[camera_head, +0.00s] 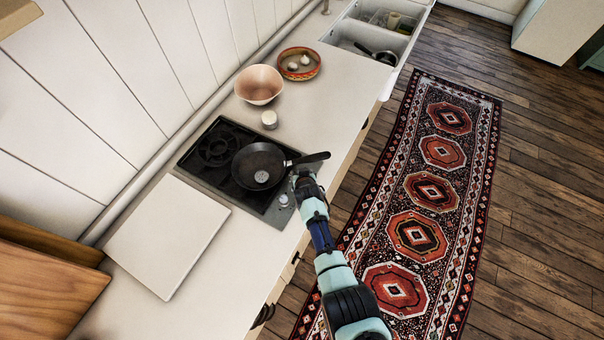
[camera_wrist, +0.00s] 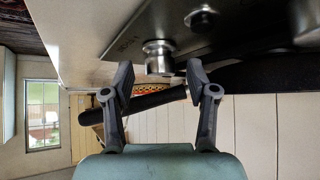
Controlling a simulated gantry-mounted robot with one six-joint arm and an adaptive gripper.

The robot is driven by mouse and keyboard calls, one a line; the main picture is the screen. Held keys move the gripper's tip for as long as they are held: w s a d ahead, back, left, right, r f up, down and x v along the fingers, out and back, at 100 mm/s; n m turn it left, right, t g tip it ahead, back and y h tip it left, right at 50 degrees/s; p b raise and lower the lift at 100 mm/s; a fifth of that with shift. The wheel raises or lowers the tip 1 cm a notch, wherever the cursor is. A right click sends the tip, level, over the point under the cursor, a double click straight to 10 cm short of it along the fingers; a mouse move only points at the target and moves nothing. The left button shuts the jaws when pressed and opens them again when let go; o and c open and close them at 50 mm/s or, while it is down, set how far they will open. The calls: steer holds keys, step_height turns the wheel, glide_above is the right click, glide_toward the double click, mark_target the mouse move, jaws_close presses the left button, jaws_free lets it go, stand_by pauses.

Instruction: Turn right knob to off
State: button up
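The stove (camera_head: 215,178) is a dark cooktop with a steel front strip set in the counter. One silver knob (camera_head: 284,200) shows on that strip in the head view. My gripper (camera_head: 299,176) is beside the pan handle at the strip's far end and hides what lies beneath it. In the wrist view a round silver knob (camera_wrist: 158,57) lies between and just beyond my two dark fingertips. The fingers are spread, with a gap visible on each side of the knob. I cannot tell which way the knob is turned.
A black frying pan (camera_head: 258,166) sits on the stove, its handle (camera_head: 308,159) reaching over the front edge close to my gripper. A white board (camera_head: 168,235) lies left of the stove. A pink bowl (camera_head: 259,84) and a small white jar (camera_head: 269,119) stand beyond it.

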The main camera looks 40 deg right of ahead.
steer(key=v, duration=1.2)
steer(key=shift+a, duration=0.1)
steer(key=w+a+r+n+t+y+p, duration=0.1)
steer(key=a+r+n+t+p, duration=0.15)
steer(key=a+r, duration=0.7)
steer(key=w+a+r+n+t+y+p, duration=0.15)
steer(key=a+r+p, duration=0.35)
steer(key=r, duration=0.8)
steer(key=s+a+r+n+y+p, duration=0.1)
steer(key=s+a+r, duration=0.2)
steer(key=a+r, duration=0.3)
steer(key=s+a+r+n+t+y, duration=0.1)
steer(key=s+a+r+n, duration=0.1)
steer(key=a+r, duration=0.4)
step_height(320, 180, up, 2)
steer(key=shift+s+a+r+t+y+p, duration=0.1)
steer(key=shift+s+a+t+y+p, duration=0.25)
steer(key=shift+s, duration=0.2)
